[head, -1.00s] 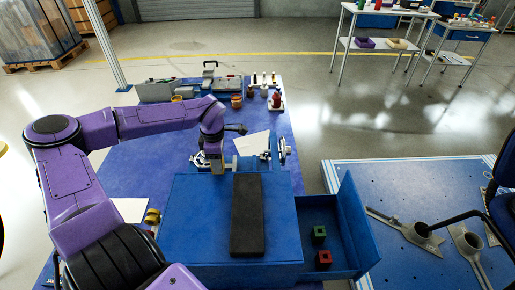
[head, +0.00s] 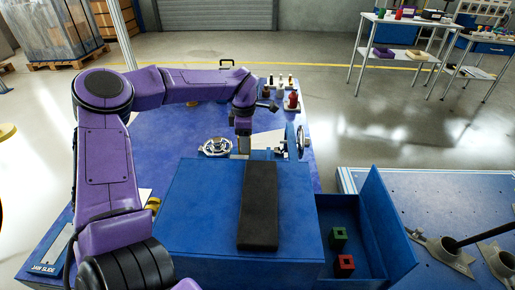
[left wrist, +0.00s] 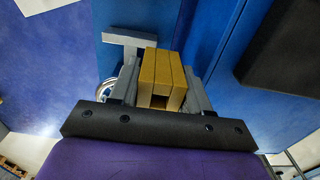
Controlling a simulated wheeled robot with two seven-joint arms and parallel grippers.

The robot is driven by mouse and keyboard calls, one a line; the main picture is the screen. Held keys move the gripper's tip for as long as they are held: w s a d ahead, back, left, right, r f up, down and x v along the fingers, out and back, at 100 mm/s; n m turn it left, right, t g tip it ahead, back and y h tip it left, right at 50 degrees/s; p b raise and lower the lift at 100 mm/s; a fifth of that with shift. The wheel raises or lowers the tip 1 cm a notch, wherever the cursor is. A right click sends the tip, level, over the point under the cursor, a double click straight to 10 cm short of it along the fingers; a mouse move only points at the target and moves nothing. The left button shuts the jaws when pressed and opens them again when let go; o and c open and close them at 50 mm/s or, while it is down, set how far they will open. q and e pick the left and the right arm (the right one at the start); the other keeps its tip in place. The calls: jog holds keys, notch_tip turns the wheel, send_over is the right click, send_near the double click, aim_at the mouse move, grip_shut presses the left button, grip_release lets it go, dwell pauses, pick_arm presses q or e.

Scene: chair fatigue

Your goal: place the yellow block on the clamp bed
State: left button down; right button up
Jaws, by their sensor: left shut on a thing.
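The yellow block (left wrist: 159,76) sits between the two grey fingers of my left gripper (left wrist: 160,85) in the left wrist view. The gripper is shut on it. In the head view my left gripper (head: 243,143) points down just behind the blue box, and the block is not clearly visible there. Clamp hardware lies around it: a silver handwheel (head: 216,147) to its left and an upright wheel (head: 301,141) to its right. The clamp bed itself is mostly hidden, so I cannot tell whether the block touches it. My right gripper is out of view.
A blue box (head: 195,210) with a black pad (head: 259,205) stands in front. At its right, an open blue drawer (head: 392,235) holds a green block (head: 338,237) and a red block (head: 344,265). A red bottle (head: 293,100) stands at the table's back.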

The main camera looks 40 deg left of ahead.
pick_arm(q)
jog(key=w+f, duration=0.3)
jog(key=w+f+b, duration=0.1)
jog(key=w+f, duration=0.1)
jog(key=f, duration=0.1)
jog(key=shift+w+a, duration=0.2)
jog(key=shift+w, duration=0.2)
jog(key=shift+w+f, duration=0.15)
jog(key=shift+f, duration=0.15)
notch_tip(320, 180, down, 3)
jog(key=shift+w+f+b, duration=0.1)
jog(key=shift+b, duration=0.35)
jog(key=c, duration=0.5)
grip_release()
notch_tip(320, 180, up, 12)
jog(key=shift+r+p, duration=0.2)
jog(key=shift+p, duration=0.8)
